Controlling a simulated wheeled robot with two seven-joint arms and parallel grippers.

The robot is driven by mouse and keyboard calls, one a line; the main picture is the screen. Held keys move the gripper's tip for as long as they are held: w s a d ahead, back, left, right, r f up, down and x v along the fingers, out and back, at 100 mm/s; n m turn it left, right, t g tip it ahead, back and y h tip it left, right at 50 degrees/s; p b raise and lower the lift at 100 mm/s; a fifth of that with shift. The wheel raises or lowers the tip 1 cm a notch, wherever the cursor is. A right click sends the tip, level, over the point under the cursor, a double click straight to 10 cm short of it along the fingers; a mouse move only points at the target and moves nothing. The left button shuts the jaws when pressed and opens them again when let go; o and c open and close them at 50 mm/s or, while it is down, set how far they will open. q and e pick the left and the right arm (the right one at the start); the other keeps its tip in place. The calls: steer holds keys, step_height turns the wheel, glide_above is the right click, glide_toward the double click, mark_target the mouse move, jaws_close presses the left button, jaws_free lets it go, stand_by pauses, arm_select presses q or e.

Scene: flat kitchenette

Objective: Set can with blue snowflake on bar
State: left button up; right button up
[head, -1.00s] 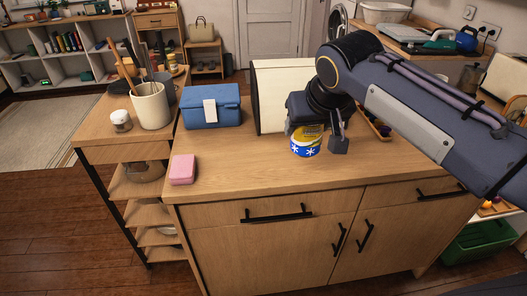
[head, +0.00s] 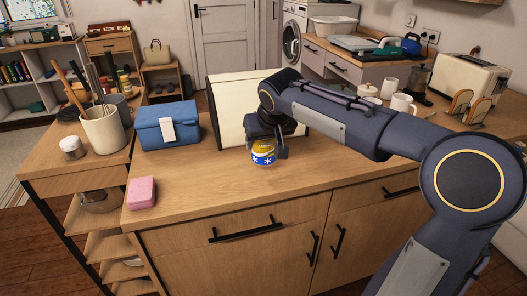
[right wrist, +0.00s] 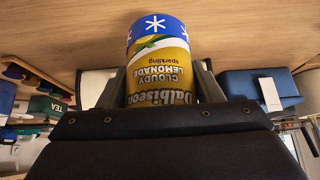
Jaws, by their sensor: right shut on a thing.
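The can with the blue snowflake band (head: 263,157) is yellow above and blue with white snowflakes below. My right gripper (head: 267,149) is shut on it over the wooden counter (head: 215,192), near the counter's middle. In the right wrist view the can (right wrist: 158,65) is upside down in the picture, between the two fingers (right wrist: 160,85), with its blue end towards the wood. I cannot tell whether the can touches the counter top. My left gripper is not in view.
A cream boxy thing (head: 233,108) stands just behind the can. A blue box (head: 168,130) and a pink block (head: 142,192) are at left. A utensil crock (head: 104,135) stands on the side unit. The counter's front strip is clear.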

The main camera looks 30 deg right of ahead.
mark_target(264, 150)
steer(key=shift+w+f, duration=0.15)
steer(key=shift+w+d+f+b, duration=0.1)
steer(key=shift+w+f+b, duration=0.1)
steer(key=shift+f, duration=0.75)
steer(key=shift+w+d+f+b, duration=0.1)
steer(key=shift+f+b, duration=0.05)
steer(key=shift+f, duration=0.75)
steer(key=shift+f, duration=0.25)
steer(key=o, duration=1.2)
steer(key=shift+r, duration=0.1)
steer(key=shift+r, duration=0.2)
steer(key=p+v, duration=0.1)
steer(key=v, duration=1.1)
